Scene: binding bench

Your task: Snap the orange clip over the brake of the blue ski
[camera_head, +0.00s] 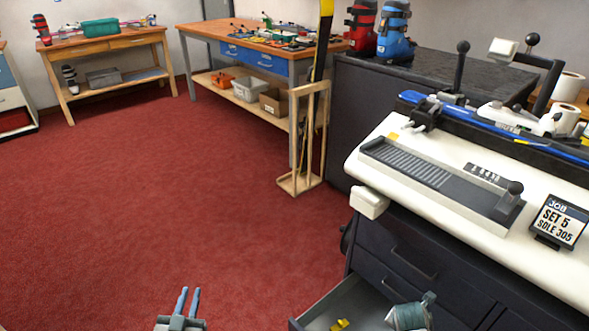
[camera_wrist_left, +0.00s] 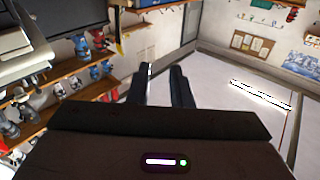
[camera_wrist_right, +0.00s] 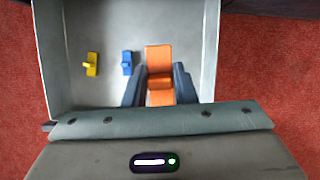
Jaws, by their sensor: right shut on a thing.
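My right gripper (camera_wrist_right: 159,82) is shut on the orange clip (camera_wrist_right: 158,56) in the right wrist view, over the floor of an open grey drawer. In the head view the right gripper (camera_head: 409,313) is at that drawer at the lower right, and the clip is hidden there. The blue ski (camera_head: 411,97) lies on the white bench at the right, with white and grey binding parts (camera_head: 505,117) on it. I cannot make out its brake clearly. My left gripper (camera_head: 188,298) is open and empty over the red floor, and its fingers show apart in the left wrist view (camera_wrist_left: 162,72).
A yellow clip (camera_wrist_right: 91,64) and a blue clip (camera_wrist_right: 127,63) lie in the open drawer (camera_wrist_right: 100,20). A job sign (camera_head: 560,220) and a lever device (camera_head: 440,180) stand on the bench top. A wooden stand (camera_head: 300,183) is left of the bench. The red floor at left is clear.

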